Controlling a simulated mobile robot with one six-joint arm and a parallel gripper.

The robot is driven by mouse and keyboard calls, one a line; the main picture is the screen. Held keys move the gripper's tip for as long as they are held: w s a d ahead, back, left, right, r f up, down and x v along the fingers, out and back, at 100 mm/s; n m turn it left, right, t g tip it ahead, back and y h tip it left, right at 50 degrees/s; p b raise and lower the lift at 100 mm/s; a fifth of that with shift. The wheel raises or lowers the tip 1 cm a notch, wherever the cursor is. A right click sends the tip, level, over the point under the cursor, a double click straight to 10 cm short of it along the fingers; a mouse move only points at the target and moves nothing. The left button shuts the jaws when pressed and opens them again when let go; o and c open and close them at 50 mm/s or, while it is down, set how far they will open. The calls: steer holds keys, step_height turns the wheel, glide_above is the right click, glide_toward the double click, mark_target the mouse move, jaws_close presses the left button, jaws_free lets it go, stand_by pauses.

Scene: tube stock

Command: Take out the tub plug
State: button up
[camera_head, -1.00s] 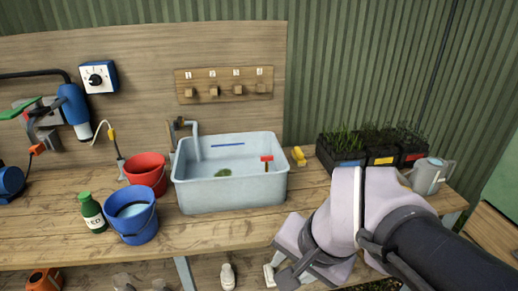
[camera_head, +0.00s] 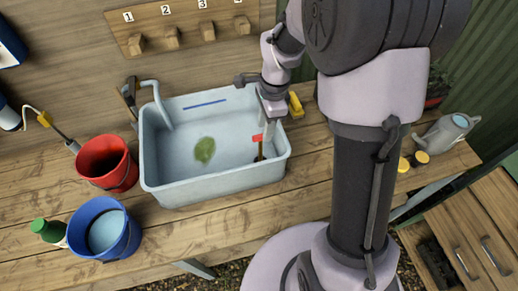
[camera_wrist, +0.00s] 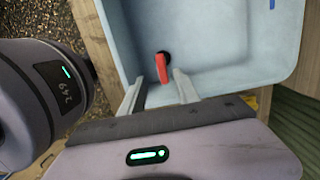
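The pale blue tub (camera_head: 215,180) stands on the wooden bench and holds water. The tub plug's red handle (camera_head: 257,137) stands up near the tub's right end. In the wrist view the red handle (camera_wrist: 163,68) rises from a dark base (camera_wrist: 164,55). My gripper (camera_head: 269,122) reaches down into the right end of the tub. In the wrist view my gripper (camera_wrist: 160,77) is open, with one finger on each side of the handle's line. I see gaps between the handle and both fingers. I cannot tell how far down the fingers reach along the handle.
A green leaf-like clump (camera_head: 204,150) is in the tub. A tap (camera_head: 155,100) hangs over its left end. A red bucket (camera_head: 106,165) and a blue bucket (camera_head: 105,232) stand left. A yellow object (camera_head: 296,105) lies close to the tub's right rim.

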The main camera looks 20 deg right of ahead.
mark_target(260, 140)
steer(key=f+b, duration=0.1)
steer(key=f, duration=0.1)
steer(key=a+f+b, duration=0.1)
steer(key=f, duration=0.5)
steer(key=shift+w+a+f+b, duration=0.2)
steer(key=shift+w+a+b, duration=0.1)
steer(key=shift+b, duration=0.1)
steer(key=shift+r, duration=0.15)
steer(key=shift+c, duration=0.9)
jaws_close()
